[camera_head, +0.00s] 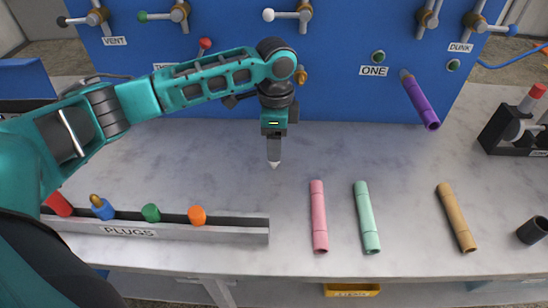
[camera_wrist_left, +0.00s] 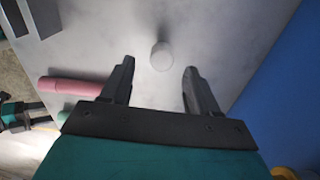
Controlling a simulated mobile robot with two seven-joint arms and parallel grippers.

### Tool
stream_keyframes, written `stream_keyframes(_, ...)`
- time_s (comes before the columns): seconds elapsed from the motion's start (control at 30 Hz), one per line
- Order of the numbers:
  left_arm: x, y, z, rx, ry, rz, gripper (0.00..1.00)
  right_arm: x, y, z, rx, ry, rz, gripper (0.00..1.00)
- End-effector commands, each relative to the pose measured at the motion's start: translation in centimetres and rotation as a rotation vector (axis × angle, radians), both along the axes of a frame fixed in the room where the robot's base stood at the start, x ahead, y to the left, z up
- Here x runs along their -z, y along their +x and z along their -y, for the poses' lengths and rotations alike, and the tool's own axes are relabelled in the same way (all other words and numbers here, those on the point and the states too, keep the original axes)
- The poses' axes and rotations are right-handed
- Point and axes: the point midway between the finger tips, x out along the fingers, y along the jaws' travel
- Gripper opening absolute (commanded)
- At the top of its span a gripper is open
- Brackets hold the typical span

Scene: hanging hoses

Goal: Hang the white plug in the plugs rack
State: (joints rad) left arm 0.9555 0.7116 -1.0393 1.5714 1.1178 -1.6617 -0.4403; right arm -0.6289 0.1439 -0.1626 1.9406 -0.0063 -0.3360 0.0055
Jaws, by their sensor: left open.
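The white plug (camera_wrist_left: 162,56) shows in the left wrist view as a pale round shape on the table, just beyond and between the fingertips. In the head view it is mostly hidden behind my left gripper; I cannot clearly tell it from the fingertips. My left gripper (camera_head: 274,157) points down over the middle of the table. Its two fingers (camera_wrist_left: 158,80) are apart with nothing clamped. The plugs rack (camera_head: 250,232), a grey rail labelled PLUGS, lies at the front left. Red, blue, green and orange plugs stand in its left part; its right part looks empty.
Pink (camera_head: 319,216), mint (camera_head: 367,217) and tan (camera_head: 456,217) hoses lie right of the rack. A purple hose (camera_head: 420,102) hangs from the blue panel (camera_head: 340,60). A black holder (camera_head: 505,130) and dark cup (camera_head: 533,231) stand at the right.

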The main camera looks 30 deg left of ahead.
Motion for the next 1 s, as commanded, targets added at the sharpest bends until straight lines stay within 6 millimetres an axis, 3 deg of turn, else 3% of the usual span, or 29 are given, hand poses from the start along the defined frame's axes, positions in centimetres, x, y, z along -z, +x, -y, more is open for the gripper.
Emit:
stream_keyframes(0.23,2.1,0.0,-0.1,0.000,0.001,0.000,0.60,0.3,0.0,0.0,0.000,0.000,-0.001,0.64)
stream_keyframes(0.5,5.9,-0.1,-0.3,0.001,0.000,0.001,0.60,0.6,0.1,0.0,0.000,0.000,0.001,0.64)
stream_keyframes(0.8,6.3,-0.1,-0.3,0.001,0.001,0.002,0.60,0.5,0.3,0.0,0.000,0.000,0.005,0.64)
stream_keyframes(1.0,6.3,-0.1,-0.3,0.001,0.001,0.002,0.42,0.5,0.3,0.0,0.000,0.000,0.006,0.64)
